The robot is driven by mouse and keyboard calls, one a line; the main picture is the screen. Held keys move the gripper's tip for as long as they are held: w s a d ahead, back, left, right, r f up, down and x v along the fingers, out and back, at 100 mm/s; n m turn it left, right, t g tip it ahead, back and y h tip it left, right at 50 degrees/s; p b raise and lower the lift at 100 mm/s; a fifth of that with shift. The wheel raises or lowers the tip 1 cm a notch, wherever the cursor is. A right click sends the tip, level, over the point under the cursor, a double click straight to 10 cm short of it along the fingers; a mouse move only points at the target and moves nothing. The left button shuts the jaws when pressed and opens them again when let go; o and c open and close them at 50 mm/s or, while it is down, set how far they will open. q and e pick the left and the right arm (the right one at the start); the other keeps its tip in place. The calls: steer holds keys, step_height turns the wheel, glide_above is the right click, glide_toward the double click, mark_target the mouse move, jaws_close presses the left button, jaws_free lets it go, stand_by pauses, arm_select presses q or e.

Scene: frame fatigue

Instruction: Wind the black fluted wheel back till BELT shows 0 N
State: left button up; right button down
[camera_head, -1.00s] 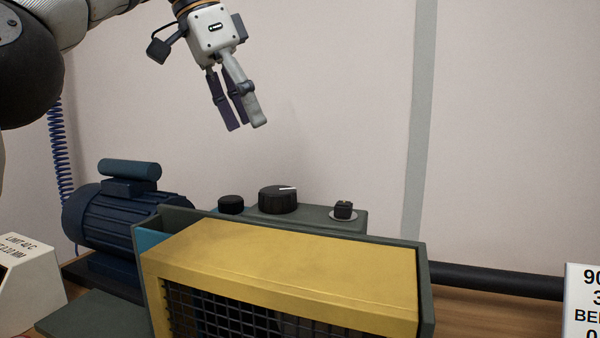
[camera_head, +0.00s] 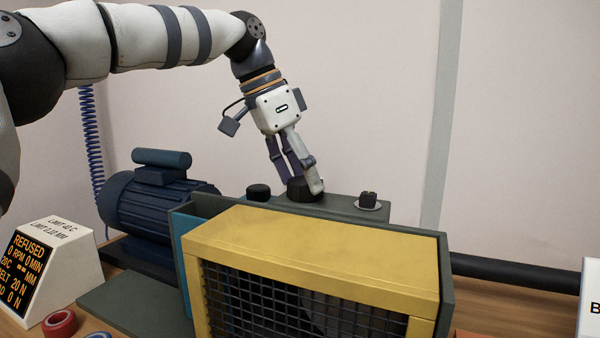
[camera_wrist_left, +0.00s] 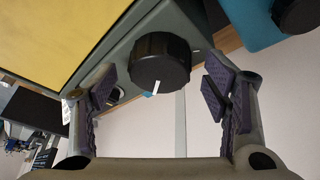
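A black fluted wheel with a white mark (camera_head: 299,188) stands on the grey-green housing behind the yellow guard. A smaller black wheel (camera_head: 258,191) stands to its left. My left gripper (camera_head: 300,185) points down at the marked wheel, one finger partly covering it. In the left wrist view the marked wheel (camera_wrist_left: 160,62) lies between and beyond the open fingers (camera_wrist_left: 163,92), with gaps on both sides. Another black wheel (camera_wrist_left: 300,14) is cut off at the top right. The slanted display (camera_head: 32,268) reads REFUSED and BELT 20 N. My right gripper is not in view.
A yellow guard (camera_head: 315,245) with black mesh stands in front of the wheels. A small black switch (camera_head: 368,199) sits to their right. A blue motor (camera_head: 150,200) is at the left. Red (camera_head: 60,322) and blue rings lie near the display. The wall behind is clear.

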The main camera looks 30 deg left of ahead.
arm_select(q)
steer(key=c, duration=1.1)
steer(key=n, duration=0.2)
steer(key=n+t+y, duration=0.1)
steer(key=n, duration=0.1)
steer(key=shift+s+d+n, duration=0.1)
steer(key=shift+d+n, duration=0.05)
steer(key=shift+n, duration=0.15)
steer(key=o, duration=1.2)
steer(key=shift+c, duration=0.2)
steer(key=v, duration=1.2)
steer(key=shift+d, duration=0.1)
